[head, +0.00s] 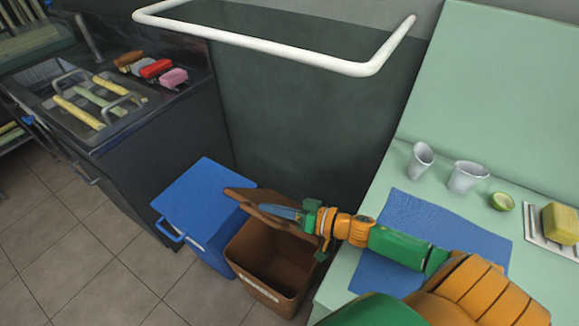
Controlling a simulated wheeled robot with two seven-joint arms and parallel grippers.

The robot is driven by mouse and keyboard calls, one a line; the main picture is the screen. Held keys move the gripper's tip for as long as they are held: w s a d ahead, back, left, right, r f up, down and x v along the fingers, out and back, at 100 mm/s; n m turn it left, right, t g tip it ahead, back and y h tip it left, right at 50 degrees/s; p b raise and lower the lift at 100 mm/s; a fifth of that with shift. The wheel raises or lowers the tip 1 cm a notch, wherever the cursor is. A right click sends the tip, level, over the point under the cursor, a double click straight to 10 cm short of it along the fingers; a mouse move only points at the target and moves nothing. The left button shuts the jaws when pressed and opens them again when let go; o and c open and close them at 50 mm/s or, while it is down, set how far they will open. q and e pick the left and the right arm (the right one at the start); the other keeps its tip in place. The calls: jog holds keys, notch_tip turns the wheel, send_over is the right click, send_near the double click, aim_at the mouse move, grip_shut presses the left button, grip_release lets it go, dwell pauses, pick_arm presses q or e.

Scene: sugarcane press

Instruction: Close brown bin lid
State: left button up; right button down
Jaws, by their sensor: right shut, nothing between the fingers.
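The brown bin (258,285) stands on the tiled floor, and its dark inside shows from above. Its brown lid (244,197) is raised and tilted at the bin's back edge, so the bin is open. My right gripper (283,212) is over the bin, its fingers pointing left and shut with nothing between them. The fingers overlap the lid in the picture; I cannot tell whether they touch it. The gripper and wrist hide part of the lid and the bin's right back. My left gripper is not in view.
A blue bin (205,204) with its lid down stands close against the brown bin's left. A green counter (340,270) with a blue mat (440,225) and cups (467,176) is on the right. A white rail (270,45) crosses above. Floor is clear at lower left.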

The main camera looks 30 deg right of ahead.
jog(key=shift+s+a+f+n+h, duration=0.2)
jog(key=shift+s+a+f+n, duration=0.35)
jog(key=shift+a+f, duration=0.25)
jog(key=shift+s+a+f+n+h, duration=0.2)
jog(key=shift+s+a+f+n, duration=0.1)
jog(key=shift+a+f+n, duration=0.45)
jog(key=shift+r, duration=0.15)
